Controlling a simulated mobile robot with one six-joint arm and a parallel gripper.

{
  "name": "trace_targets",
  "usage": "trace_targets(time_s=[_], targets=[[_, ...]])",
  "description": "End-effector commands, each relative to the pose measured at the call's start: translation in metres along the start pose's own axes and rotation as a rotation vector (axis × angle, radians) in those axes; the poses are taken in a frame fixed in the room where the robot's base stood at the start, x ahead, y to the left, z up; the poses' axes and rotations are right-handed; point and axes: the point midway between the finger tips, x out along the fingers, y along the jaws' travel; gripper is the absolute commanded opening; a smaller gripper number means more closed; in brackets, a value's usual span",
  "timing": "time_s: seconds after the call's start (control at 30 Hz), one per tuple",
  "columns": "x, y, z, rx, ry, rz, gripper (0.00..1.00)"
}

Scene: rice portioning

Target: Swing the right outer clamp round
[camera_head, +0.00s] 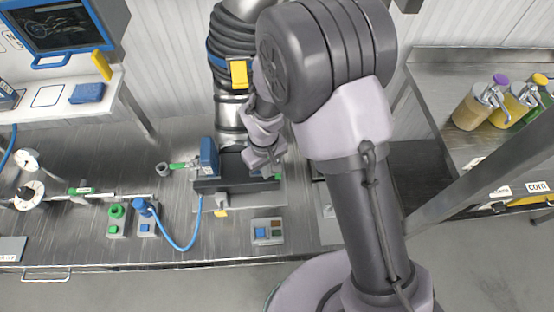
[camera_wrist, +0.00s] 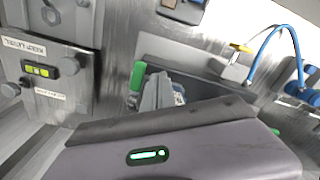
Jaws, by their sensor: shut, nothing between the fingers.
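A clamp with a green handle (camera_wrist: 137,76) stands close beside my gripper (camera_wrist: 158,82) in the wrist view, just left of the fingers. In the head view a bit of green (camera_head: 278,177) shows at the right end of the dark fixture (camera_head: 235,186), beside my gripper (camera_head: 262,166); my wrist partly hides this area. The fingers are together and empty. I cannot tell whether they touch the handle. Another green-handled clamp (camera_head: 180,165) sticks out at the fixture's left side. A second green part (camera_wrist: 275,132) is partly hidden behind my gripper body in the wrist view.
A blue hose (camera_head: 190,240) loops on the steel bench near a box with a blue button (camera_head: 260,231). A labelled grey panel (camera_wrist: 50,75) stands at the left in the wrist view.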

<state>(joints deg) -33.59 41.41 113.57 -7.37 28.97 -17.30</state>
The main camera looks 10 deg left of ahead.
Motion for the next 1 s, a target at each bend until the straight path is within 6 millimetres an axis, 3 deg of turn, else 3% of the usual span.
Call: trace_targets(time_s=[0.3,0.63,1.0], targets=[[0.000,0.018,0.010,0.001,0.000,0.000,0.00],[0.000,0.020,0.011,0.000,0.000,0.000,0.00],[0.000,0.039,0.022,0.001,-0.001,0.000,0.00]])
